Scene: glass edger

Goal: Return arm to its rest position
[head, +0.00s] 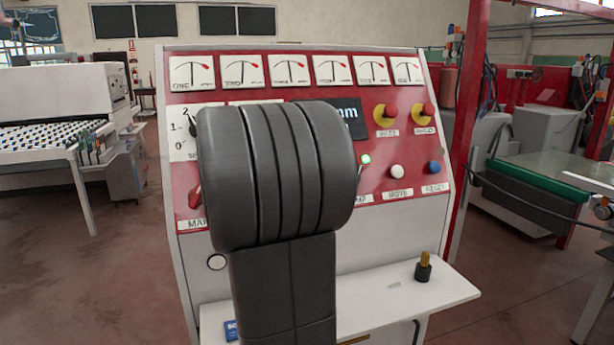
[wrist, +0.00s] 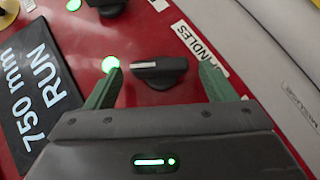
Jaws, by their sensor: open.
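My gripper (wrist: 160,67) shows in the wrist view with its two green fingers spread apart and nothing held between them. A black rotary knob (wrist: 158,72) with a white pointer line sits on the red panel, in the gap between the fingertips. I cannot tell whether a finger touches it. In the head view my dark arm rises in front of the control panel (head: 381,160) and covers its middle, so the gripper and that knob are hidden there.
A display (wrist: 38,98) reads "750 mm RUN" beside a lit green lamp (wrist: 110,64). A shelf (head: 440,290) juts out below, bearing a black-and-brass piece (head: 424,268). Open floor lies left.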

